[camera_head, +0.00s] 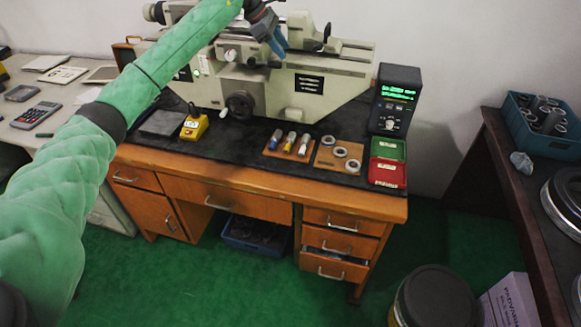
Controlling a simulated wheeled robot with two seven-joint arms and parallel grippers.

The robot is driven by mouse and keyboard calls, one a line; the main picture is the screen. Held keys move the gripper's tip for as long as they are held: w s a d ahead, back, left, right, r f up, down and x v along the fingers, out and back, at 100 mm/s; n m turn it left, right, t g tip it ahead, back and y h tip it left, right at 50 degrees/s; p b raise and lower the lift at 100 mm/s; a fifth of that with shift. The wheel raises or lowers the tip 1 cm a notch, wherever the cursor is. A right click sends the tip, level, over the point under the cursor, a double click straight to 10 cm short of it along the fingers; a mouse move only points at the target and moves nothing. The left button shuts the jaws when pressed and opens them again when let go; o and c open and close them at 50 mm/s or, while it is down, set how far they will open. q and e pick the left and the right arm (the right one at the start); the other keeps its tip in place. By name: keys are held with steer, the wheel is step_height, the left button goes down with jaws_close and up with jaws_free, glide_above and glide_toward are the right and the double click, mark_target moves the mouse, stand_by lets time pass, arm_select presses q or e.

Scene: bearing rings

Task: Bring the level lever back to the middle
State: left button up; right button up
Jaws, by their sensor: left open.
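A cream measuring machine (345,62) stands on the dark mat of the wooden desk. My left arm in its green sleeve reaches in from the left. My left gripper (277,46), with blue fingers, is open and points down in front of the machine's upper middle. A small dark lever (262,64) sticks out sideways just below the fingertips. I cannot tell whether the fingers touch it. Another dark handle (327,33) stands up at the machine's top right. The frame does not label which is the level lever. The gripper hides part of the machine behind it. My right gripper is not in view.
A black handwheel (240,104) sits low on the machine's front. A yellow control box (195,126), screwdriver-like tools (290,141), a ring board (339,156) and a red-green case (387,163) lie along the desk. A digital readout (396,98) stands right.

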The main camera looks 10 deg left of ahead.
arm_select(q)
steer(key=s+d+f+n+t+h, duration=0.45)
steer(key=d+n+h, duration=0.2)
steer(key=d, duration=0.35)
steer(key=s+d+f+n+t+h, duration=0.35)
steer(key=s+d+n+h, duration=0.3)
steer(key=d, duration=0.45)
steer(key=shift+s+a+f+n+t+y, duration=1.25)
steer(key=shift+s+a+f+n+y, duration=0.8)
steer(key=shift+f+n+y, duration=1.85)
steer(key=shift+s+a+f+n+t+y, duration=1.2)
steer(key=shift+s+a+f+n+y, duration=1.1)
steer(key=shift+n, duration=3.15)
steer(key=shift+s+a+f+n+t+y, duration=1.65)
steer(key=shift+f+n+y, duration=1.5)
steer(key=shift+n, duration=1.5)
steer(key=shift+w+a+f+g+h, duration=0.1)
steer(key=shift+a+f+g+h, duration=0.2)
steer(key=shift+f+g+h, duration=0.1)
